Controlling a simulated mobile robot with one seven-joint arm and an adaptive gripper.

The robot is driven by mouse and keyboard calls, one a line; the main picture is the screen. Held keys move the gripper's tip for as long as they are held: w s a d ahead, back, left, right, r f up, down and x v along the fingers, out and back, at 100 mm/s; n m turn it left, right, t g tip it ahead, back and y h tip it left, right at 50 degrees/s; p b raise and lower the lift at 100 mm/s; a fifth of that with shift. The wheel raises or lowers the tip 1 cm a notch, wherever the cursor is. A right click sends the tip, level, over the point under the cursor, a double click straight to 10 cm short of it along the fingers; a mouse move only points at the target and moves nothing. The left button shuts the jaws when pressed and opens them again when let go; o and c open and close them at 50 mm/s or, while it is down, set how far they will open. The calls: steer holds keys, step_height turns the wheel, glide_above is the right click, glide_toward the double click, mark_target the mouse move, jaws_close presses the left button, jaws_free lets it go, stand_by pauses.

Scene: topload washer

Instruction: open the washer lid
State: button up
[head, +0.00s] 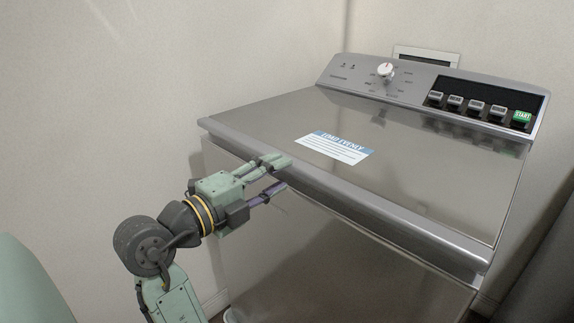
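The washer (340,245) stands ahead of me, with a shiny grey lid (410,160) lying flat and closed on top. A rounded lip (400,222) runs along the lid's front edge. My gripper (281,176) is at the left part of this lip. Its fingers are spread apart, one at the top of the lip and the other lower, in front of the washer. I cannot tell whether either finger touches the lip.
A control panel (420,85) with a white knob (386,71), several grey buttons and a green start button (521,118) rises behind the lid. A blue and white label (335,148) lies on the lid. A wall (130,90) stands close on the left.

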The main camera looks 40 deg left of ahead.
mark_target(288, 170)
steer(key=shift+w+d, duration=0.15)
steer(key=shift+w, duration=1.55)
jaws_close()
